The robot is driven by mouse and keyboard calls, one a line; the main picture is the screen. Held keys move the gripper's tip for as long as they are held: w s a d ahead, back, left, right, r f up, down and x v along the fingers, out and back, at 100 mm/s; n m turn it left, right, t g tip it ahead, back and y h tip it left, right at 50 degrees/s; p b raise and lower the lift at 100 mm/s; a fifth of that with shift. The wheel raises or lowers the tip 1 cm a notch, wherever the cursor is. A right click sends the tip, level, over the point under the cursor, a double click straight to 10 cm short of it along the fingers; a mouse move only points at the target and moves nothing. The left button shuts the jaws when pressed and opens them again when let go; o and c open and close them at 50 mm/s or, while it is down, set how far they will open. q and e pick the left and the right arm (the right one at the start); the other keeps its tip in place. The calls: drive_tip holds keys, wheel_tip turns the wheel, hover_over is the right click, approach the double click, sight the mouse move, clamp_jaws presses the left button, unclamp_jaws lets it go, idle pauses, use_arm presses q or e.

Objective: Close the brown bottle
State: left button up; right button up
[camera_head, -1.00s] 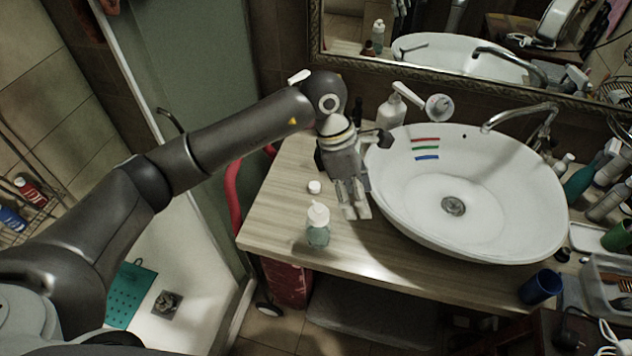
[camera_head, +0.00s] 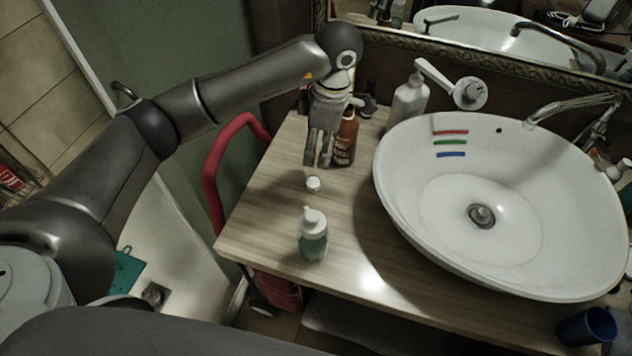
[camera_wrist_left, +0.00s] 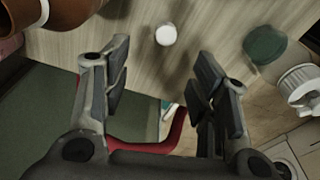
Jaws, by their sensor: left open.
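The brown bottle (camera_head: 346,140) stands upright on the counter, partly behind my left gripper (camera_head: 319,163); its top is hidden in the head view. In the left wrist view the brown bottle (camera_wrist_left: 67,12) is cut off at the upper left, with a pale ring around its neck. A small white cap (camera_head: 313,184) lies on the counter just in front of the gripper's fingertips. The cap also shows in the left wrist view (camera_wrist_left: 166,35), beyond the gap between the spread, empty fingers. My right gripper is out of view.
A clear pump bottle with green liquid (camera_head: 313,238) stands near the counter's front edge. A white basin (camera_head: 400,205) fills the right side. A white dispenser (camera_head: 407,103) stands behind, by the mirror. The counter (camera_head: 265,215) is clear left of the cap.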

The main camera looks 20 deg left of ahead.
use_arm(q)
drive_tip(key=p, duration=0.2)
hover_over(313, 182)
drive_tip(key=shift+w+d+f, duration=0.1)
drive_tip(key=shift+w+f, duration=0.05)
drive_tip(key=shift+f, duration=0.8)
drive_tip(key=shift+w+d+f, duration=0.1)
drive_tip(key=shift+w+f, duration=0.05)
drive_tip(key=shift+f, duration=0.8)
drive_tip(key=shift+w+f, duration=0.15)
drive_tip(key=shift+f, duration=0.8)
drive_tip(key=shift+s+f, duration=0.15)
drive_tip(key=shift+f, duration=0.15)
drive_tip(key=f, duration=0.1)
drive_tip(key=f+p, duration=0.2)
drive_tip(key=shift+s+a+f, duration=0.1)
drive_tip(key=shift+s+f, duration=0.05)
drive_tip(key=shift+s, duration=0.15)
drive_tip(key=shift+f, duration=0.65)
